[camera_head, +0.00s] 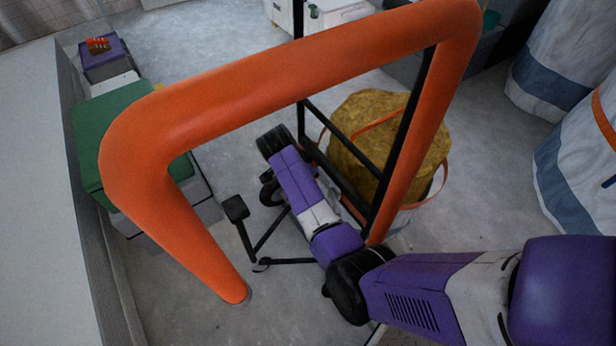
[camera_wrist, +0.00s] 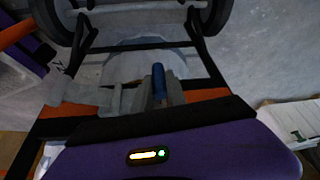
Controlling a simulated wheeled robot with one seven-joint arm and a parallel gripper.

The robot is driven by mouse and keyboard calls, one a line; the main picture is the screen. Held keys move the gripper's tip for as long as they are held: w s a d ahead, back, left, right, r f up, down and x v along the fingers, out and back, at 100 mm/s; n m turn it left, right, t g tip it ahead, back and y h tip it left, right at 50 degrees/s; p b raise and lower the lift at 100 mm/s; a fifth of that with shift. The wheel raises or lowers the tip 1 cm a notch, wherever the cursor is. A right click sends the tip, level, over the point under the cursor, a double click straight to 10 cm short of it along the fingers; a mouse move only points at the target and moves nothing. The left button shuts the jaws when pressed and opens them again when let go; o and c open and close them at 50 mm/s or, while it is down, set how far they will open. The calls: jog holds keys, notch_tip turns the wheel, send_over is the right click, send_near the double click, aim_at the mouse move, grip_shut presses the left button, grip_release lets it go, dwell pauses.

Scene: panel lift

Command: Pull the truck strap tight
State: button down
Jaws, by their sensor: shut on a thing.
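A black hand truck frame (camera_head: 343,140) stands on the floor beside a straw-yellow round load (camera_head: 352,150). An orange strap (camera_head: 381,121) runs over the load and hangs in a loop on its right. In the wrist view the black truck frame (camera_wrist: 206,62) and its wheels are close, with orange strap (camera_wrist: 206,95) across it. My gripper (camera_wrist: 150,96) is shut on a small blue handle (camera_wrist: 158,80) in front of the strap. Whether the handle joins the strap is hard to tell. In the head view my arm covers the grip.
A thick orange hoop (camera_head: 270,72) stands in the foreground, partly in front of the truck. A green-topped box (camera_head: 108,120) is at left, beside a pale panel (camera_head: 35,190). Large white and blue sacks (camera_head: 565,65) stand at right.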

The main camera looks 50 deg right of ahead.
jog(key=w+a+p, duration=0.1)
jog(key=w+a, duration=0.2)
jog(key=a, duration=0.8)
jog(key=c, duration=1.5)
grip_release()
jog(key=shift+o, duration=0.8)
jog(key=shift+d, duration=0.1)
jog(key=p+v, duration=0.3)
jog(key=v, duration=0.5)
jog(key=shift+p, duration=0.3)
